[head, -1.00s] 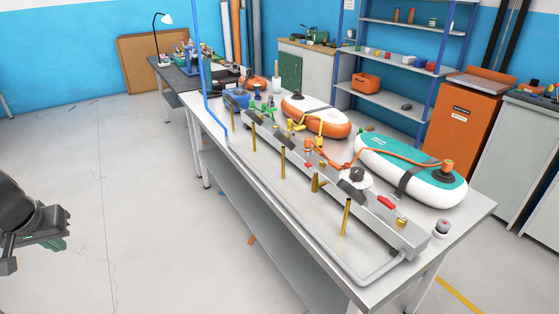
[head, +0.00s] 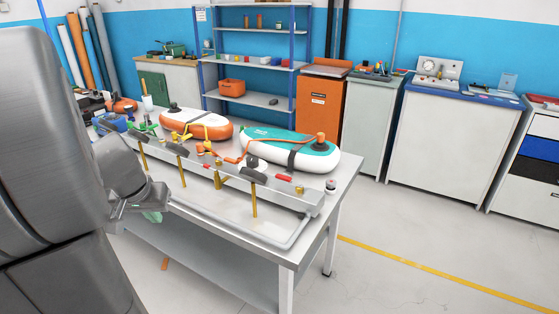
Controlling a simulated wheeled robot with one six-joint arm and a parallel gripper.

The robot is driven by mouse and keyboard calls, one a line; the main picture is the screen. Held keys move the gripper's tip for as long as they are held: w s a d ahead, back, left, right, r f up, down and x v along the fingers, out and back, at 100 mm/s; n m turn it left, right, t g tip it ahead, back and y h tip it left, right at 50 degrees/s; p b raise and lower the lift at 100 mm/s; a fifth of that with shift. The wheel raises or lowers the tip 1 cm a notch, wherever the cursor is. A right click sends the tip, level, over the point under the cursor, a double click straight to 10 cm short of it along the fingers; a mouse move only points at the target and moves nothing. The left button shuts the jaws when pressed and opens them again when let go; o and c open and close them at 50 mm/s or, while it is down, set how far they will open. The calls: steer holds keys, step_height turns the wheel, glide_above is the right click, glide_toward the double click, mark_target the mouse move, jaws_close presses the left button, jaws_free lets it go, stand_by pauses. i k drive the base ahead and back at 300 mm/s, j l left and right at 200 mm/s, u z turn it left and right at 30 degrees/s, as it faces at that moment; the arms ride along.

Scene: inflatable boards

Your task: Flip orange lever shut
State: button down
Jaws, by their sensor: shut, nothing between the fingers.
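A grey manifold rail (head: 308,194) with brass posts and small coloured valve parts runs along the metal table. A small orange part (head: 218,161) shows at the middle of the rail, by the end of the orange hose (head: 240,158); it is too small to tell the lever's position. A red part (head: 284,177) sits farther right on the rail. My gripper (head: 148,205) is at the left, in front of the table's near edge in the picture, apart from the orange part. It is shut and empty. My arm hides the left end of the table.
An orange-and-white board (head: 196,125) and a teal-and-white board (head: 290,147) lie behind the rail. A bent grey tube (head: 235,228) runs along the table's front. Floor right of the table is clear.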

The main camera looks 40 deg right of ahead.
mark_target(228, 160)
steer(key=z, duration=1.1)
steer(key=i+j, duration=0.9)
steer(key=i, duration=0.15)
